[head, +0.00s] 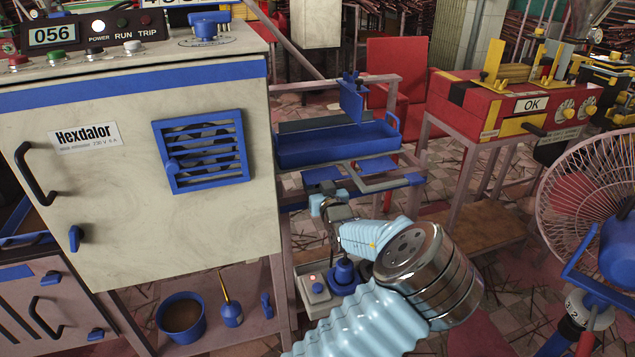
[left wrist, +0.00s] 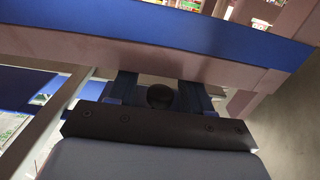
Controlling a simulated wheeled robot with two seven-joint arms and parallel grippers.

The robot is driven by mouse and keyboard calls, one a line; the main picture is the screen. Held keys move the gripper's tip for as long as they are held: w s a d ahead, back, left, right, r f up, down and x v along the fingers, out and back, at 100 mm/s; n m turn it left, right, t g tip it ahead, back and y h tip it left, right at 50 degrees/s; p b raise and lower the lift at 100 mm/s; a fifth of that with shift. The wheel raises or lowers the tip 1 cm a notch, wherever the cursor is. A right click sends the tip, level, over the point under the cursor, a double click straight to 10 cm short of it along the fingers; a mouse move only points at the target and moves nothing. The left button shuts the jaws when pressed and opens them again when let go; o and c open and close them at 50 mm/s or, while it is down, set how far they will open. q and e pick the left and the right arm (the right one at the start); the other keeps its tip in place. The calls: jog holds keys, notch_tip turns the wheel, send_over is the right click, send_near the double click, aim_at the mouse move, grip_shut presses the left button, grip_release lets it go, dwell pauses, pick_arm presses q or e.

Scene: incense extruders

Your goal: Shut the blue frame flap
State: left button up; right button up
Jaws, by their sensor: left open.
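The likely blue frame flap is a flat grey frame with blue parts (head: 382,180), lying out from the stand below the long blue tray; I cannot tell for certain that it is the flap. My left gripper (head: 327,204) is just below and left of it in the head view, partly hidden by its own wrist. In the left wrist view the gripper (left wrist: 160,92) is open, its two blue fingers apart with a dark round shape between them. A blue-faced bar (left wrist: 190,28) crosses close beyond the fingertips; contact cannot be told. My right gripper is not in view.
A blue tray (head: 330,146) sits above the frame, with a small upright blue plate (head: 352,97) over it. A cream cabinet (head: 110,215) stands left. A control box (head: 315,288) is below. A red machine (head: 465,103) and a fan (head: 590,190) stand right.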

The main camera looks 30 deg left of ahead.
pick_arm(q)
grip_shut()
jog(key=shift+r, duration=0.1)
